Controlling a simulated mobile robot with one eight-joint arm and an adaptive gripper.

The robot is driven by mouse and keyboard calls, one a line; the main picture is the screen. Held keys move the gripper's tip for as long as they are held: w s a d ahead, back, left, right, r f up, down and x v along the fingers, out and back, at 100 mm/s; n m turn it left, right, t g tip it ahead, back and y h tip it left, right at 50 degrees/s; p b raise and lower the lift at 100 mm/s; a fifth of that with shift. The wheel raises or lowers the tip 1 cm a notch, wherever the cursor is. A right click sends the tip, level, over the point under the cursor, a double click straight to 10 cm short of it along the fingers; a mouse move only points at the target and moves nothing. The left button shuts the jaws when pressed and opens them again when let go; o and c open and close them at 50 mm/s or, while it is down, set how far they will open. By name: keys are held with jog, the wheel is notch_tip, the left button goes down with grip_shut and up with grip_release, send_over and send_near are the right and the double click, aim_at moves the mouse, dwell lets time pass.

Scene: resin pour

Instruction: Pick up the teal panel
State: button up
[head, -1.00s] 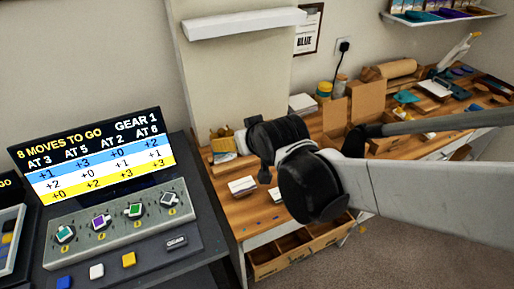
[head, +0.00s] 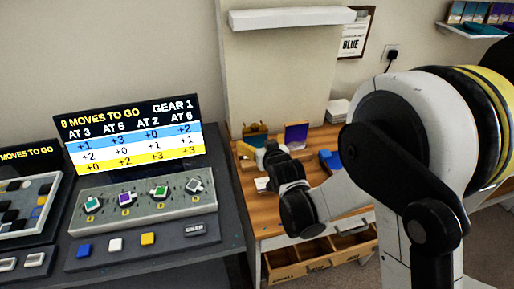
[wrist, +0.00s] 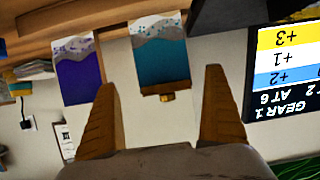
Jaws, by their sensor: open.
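The teal panel (wrist: 160,62) shows in the wrist view, which is turned nearly upside down. It has a pale, wavy grey-white band at one end and a small tan tab at the other. My gripper (wrist: 160,80) is open, with its two tan fingers apart on either side of the panel's tab end in the picture. I cannot tell the depth between them, and nothing is held. In the head view, the teal panel (head: 255,130) shows at the back left of the wooden bench, partly hidden by my arm.
A purple panel (wrist: 78,72) stands beside the teal one, and this purple panel also shows in the head view (head: 296,135). A display screen (head: 130,133) and button console (head: 142,210) stand left of the bench (head: 322,190). A blue object (head: 330,159) lies to the right.

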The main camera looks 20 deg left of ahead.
aim_at(256, 138)
jog(key=b+x, duration=0.1)
jog(key=x, duration=0.1)
jog(key=b+x, duration=0.1)
jog(key=x, duration=0.2)
jog(key=shift+s+a, duration=0.2)
jog(key=shift+a, duration=0.05)
jog(key=shift+w+a, duration=0.15)
jog(key=shift+w, duration=0.2)
jog(key=c, duration=1.2)
